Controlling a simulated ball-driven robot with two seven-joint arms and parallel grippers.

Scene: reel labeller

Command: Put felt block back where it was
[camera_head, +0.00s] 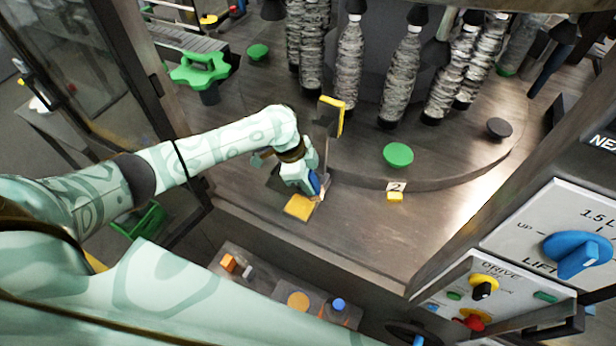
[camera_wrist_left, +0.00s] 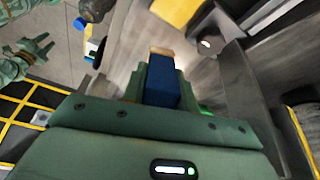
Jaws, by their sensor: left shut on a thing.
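The felt block is blue with a tan end. In the left wrist view the felt block (camera_wrist_left: 161,82) stands between the fingers of my left gripper (camera_wrist_left: 160,88), its tan end pointing away from the palm. In the head view the block shows as a small blue patch (camera_head: 315,184) at the fingertips. My left gripper (camera_head: 313,188) is shut on it, just above and beside a yellow square pad (camera_head: 299,207) on the metal deck. The fingers hide part of the block, and I cannot tell whether it touches the deck.
A post with a yellow bracket (camera_head: 339,115) stands close behind my left gripper. A green disc (camera_head: 398,155) and a yellow block by a "2" label (camera_head: 395,196) lie to the right. A control panel (camera_head: 560,235) is at the right.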

